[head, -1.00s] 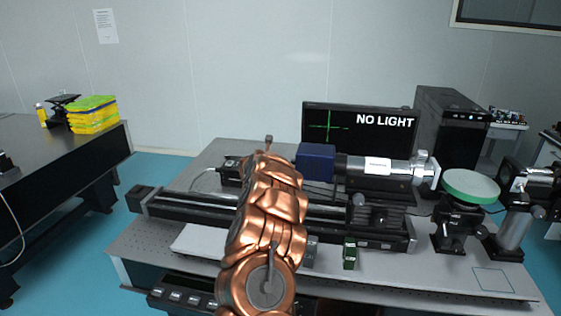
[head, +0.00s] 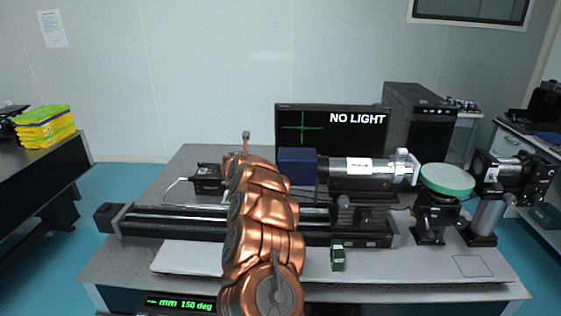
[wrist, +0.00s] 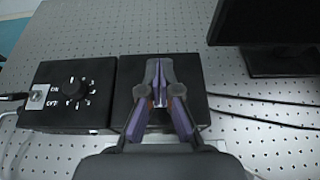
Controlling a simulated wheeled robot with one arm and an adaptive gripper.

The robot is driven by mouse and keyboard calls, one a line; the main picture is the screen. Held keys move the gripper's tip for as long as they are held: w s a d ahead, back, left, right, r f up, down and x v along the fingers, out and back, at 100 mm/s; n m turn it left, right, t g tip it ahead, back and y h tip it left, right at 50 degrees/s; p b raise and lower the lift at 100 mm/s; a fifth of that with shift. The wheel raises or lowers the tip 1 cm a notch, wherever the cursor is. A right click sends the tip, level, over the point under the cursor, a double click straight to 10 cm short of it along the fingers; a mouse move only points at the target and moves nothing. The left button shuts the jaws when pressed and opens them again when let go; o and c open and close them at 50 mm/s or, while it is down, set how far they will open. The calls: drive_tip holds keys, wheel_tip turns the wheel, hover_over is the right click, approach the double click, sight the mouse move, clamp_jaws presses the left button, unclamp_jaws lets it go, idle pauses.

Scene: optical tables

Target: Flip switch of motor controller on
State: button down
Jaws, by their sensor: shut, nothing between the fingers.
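A black box (wrist: 72,97) with a round knob and ON/OFF-style markings sits left in the wrist view. A small light switch-like part (wrist: 38,98) is on its left side; its position is too small to tell. A second black box (wrist: 192,78) stands to its right. I cannot tell from labels which is the motor controller. My gripper (wrist: 158,67) is shut and empty over the second box, its fingers hiding part of the top; contact is unclear. In the head view my arm hides the gripper.
A monitor (head: 330,139) reading "NO LIGHT" stands at the back; it also shows in the wrist view (wrist: 265,22). A long rail (head: 160,220) crosses the perforated table. A blue-ended cylinder (head: 365,174) and a green-rimmed disc (head: 447,182) stand to the right. Black cables run right of the boxes.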

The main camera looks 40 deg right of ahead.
drive_tip(key=shift+w+a, duration=0.15)
drive_tip(key=shift+a, duration=0.05)
drive_tip(key=shift+d+r+p, duration=0.15)
drive_tip(key=shift+r+p, duration=0.5)
drive_tip(key=shift+r, duration=0.2)
drive_tip(key=shift+b+v, duration=0.85)
drive_tip(key=shift+v, duration=0.3)
wheel_tip(320, 180, up, 11)
drive_tip(key=s+a, duration=0.2)
drive_tip(key=s, duration=0.1)
drive_tip(key=shift+a, duration=0.35)
drive_tip(key=shift+f, duration=0.15)
